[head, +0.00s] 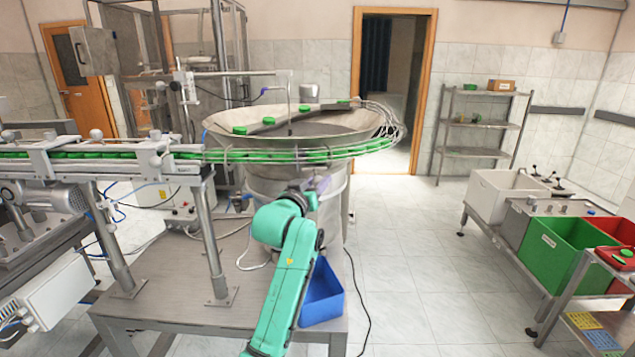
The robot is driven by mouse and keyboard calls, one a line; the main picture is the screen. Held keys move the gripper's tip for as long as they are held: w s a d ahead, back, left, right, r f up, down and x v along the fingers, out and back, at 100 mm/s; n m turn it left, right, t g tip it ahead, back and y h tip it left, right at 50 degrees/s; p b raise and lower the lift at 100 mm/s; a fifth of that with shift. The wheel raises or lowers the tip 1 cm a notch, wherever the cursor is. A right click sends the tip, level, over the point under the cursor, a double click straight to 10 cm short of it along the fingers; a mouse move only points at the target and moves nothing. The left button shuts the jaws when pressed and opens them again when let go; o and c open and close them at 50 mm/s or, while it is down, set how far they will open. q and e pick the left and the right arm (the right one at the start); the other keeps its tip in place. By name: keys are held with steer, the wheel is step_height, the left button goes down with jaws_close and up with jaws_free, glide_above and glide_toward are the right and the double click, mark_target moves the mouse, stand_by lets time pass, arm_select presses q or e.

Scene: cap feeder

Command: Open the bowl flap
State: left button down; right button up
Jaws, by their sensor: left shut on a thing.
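The feeder bowl (225,127) is a wide metal dish on a pale round drum (335,212), with several green caps on its inner track. My left arm reaches up in front of the drum. My left gripper (319,184) is small in the view, at the drum's front just under the bowl. It is shut on a small part there, which looks like the bowl flap; the fingers and arm mostly hide it, so its angle cannot be told. My right gripper is out of view.
A blue bin (322,294) stands on the metal table (190,290) right of my arm. A rail of green caps (110,154) runs left from the bowl. Green (568,248) and white (497,196) bins stand at the right. The floor between is clear.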

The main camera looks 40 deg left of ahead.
arm_select(q)
steer(key=shift+r, duration=0.4)
stand_by(0.3)
steer(key=shift+f, duration=0.1)
